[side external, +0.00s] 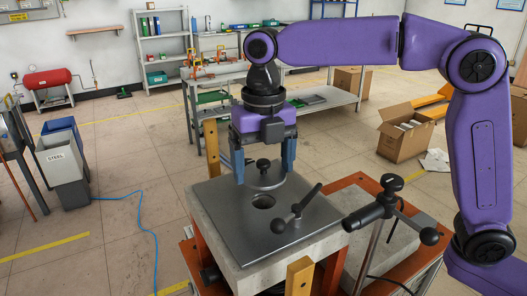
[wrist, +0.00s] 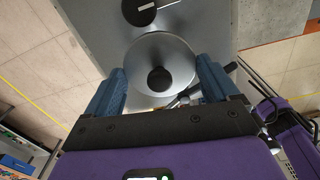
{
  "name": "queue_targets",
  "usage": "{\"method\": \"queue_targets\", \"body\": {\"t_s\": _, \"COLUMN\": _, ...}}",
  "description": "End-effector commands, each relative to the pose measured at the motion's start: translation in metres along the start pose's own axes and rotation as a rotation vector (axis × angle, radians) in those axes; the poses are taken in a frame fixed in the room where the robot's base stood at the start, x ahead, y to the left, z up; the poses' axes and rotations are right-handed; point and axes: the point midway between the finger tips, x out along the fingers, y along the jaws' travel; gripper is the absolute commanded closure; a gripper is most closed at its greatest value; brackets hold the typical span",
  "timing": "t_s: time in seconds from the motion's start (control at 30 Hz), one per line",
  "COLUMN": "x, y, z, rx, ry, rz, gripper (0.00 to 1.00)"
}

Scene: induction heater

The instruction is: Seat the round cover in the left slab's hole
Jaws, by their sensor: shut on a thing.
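The round cover (side external: 268,181) is a grey metal disc with a black knob. My gripper (side external: 263,176) points down with its two blue fingers shut on opposite sides of the cover. The left slab (side external: 225,215) has a dark metal top with a round hole (side external: 263,202). The cover is over the slab top, behind the hole in the side view and not over it; its exact height is hard to tell. In the wrist view the cover (wrist: 160,52) lies between the fingers, its knob facing the camera, and the dark hole (wrist: 139,10) shows just beyond its rim.
A black lever handle (side external: 297,208) stands on the slab top, right of the hole. A black clamp handle on a post (side external: 375,212) rises beside the slab's right edge. A second grey slab (side external: 360,197) lies lower at right. Wooden posts (side external: 212,147) stand near the slab.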

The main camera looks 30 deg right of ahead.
Motion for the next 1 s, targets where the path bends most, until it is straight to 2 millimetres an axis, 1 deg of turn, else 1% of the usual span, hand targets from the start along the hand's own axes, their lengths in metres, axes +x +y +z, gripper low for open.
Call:
{"method": "queue_targets", "body": {"t_s": 0.3, "x": 0.026, "y": 0.0, "z": 0.0, "rx": -0.001, "ry": 0.0, "rz": 0.0, "gripper": 0.56}}
{"method": "queue_targets", "body": {"t_s": 0.5, "x": 0.038, "y": 0.0, "z": 0.0, "rx": -0.001, "ry": -0.001, "rz": 0.001, "gripper": 0.56}}
{"method": "queue_targets", "body": {"t_s": 0.7, "x": 0.043, "y": 0.0, "z": 0.0, "rx": -0.001, "ry": -0.001, "rz": 0.001, "gripper": 0.56}}
{"method": "queue_targets", "body": {"t_s": 1.0, "x": 0.044, "y": 0.0, "z": 0.0, "rx": 0.0, "ry": -0.001, "rz": 0.002, "gripper": 0.56}}
